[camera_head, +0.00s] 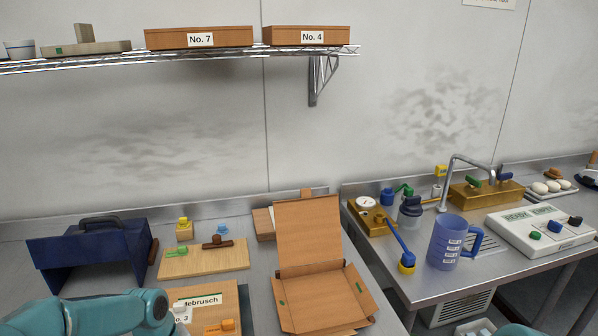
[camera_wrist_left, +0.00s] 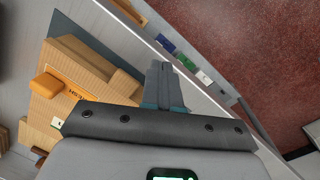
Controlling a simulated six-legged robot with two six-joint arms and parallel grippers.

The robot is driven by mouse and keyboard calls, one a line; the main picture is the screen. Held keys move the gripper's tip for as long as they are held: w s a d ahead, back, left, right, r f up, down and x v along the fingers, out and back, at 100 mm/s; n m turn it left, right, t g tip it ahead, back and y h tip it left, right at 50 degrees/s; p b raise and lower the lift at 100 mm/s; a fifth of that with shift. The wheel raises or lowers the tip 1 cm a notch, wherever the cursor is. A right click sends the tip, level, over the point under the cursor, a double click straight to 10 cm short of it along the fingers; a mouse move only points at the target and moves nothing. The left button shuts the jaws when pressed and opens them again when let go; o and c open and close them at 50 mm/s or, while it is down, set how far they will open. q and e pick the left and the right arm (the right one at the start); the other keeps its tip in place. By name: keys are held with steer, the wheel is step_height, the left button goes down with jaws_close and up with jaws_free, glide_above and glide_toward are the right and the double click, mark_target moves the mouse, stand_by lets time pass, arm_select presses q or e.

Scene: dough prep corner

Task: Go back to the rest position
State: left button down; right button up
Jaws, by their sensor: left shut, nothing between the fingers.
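My left gripper (camera_wrist_left: 163,85) shows in the left wrist view with its two grey fingers together and nothing between them. It is above the front edge of a counter, with a wooden board (camera_wrist_left: 72,125) carrying an orange block (camera_wrist_left: 47,85) to its left. In the head view my teal left arm comes in low at the left, in front of the counter, and its fingers cannot be made out. My right gripper is not in view; only a bit of teal arm shows at the bottom right.
An open cardboard box (camera_head: 310,235) stands right of my left arm. A dark blue case (camera_head: 90,255) and a wooden board (camera_head: 205,260) lie behind it. A blue jug (camera_head: 450,240) stands on the right counter. A wire shelf (camera_head: 335,51) hangs above. Red floor (camera_wrist_left: 250,60) is beyond the edge.

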arm_select(q)
steer(key=s+d+f+m, duration=0.2)
steer(key=s+d+f, duration=0.2)
steer(key=s+f, duration=0.2)
steer(key=s+d+f+m+h+b, duration=0.1)
steer(key=s+d+f+m, duration=0.1)
steer(key=s+d+f, duration=0.2)
steer(key=s+d+f+m+h+b, duration=0.1)
steer(key=s+d+f, duration=0.3)
steer(key=s+f, duration=0.6)
steer(key=shift+s+d+f+m, duration=0.15)
steer(key=shift+d+f+m, duration=0.15)
steer(key=shift+m, duration=0.5)
steer(key=shift+s, duration=0.2)
steer(key=shift+w, duration=0.15)
